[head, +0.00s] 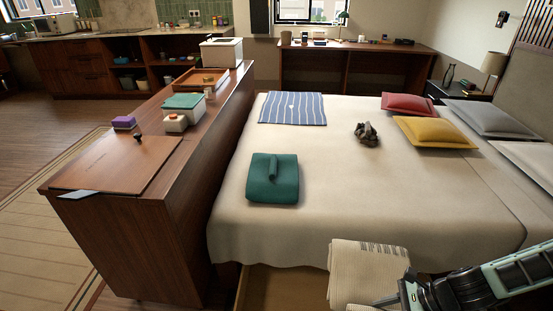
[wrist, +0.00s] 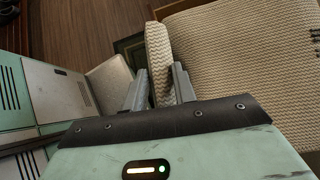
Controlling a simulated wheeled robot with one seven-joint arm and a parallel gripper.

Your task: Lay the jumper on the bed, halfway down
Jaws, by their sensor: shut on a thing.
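A teal folded garment (head: 273,190), which looks like the jumper, lies on the near left part of the bed (head: 325,195), with a rolled fold on top. A cream ribbed throw (head: 365,272) with a fringed edge is in front of the bed's near edge, low in the head view. My gripper (wrist: 160,92) is shut on a raised fold of this cream throw (wrist: 157,50) in the wrist view; the rest spreads to the right. In the head view my gripper (head: 388,301) is at the bottom, beside the throw, its fingertips partly cut off.
A blue striped cloth (head: 293,108), a dark crumpled thing (head: 366,134), red (head: 408,104) and yellow (head: 435,132) cushions and grey pillows are on the bed. The bed's middle is clear. A wooden counter (head: 215,120) with boxes runs along its left side.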

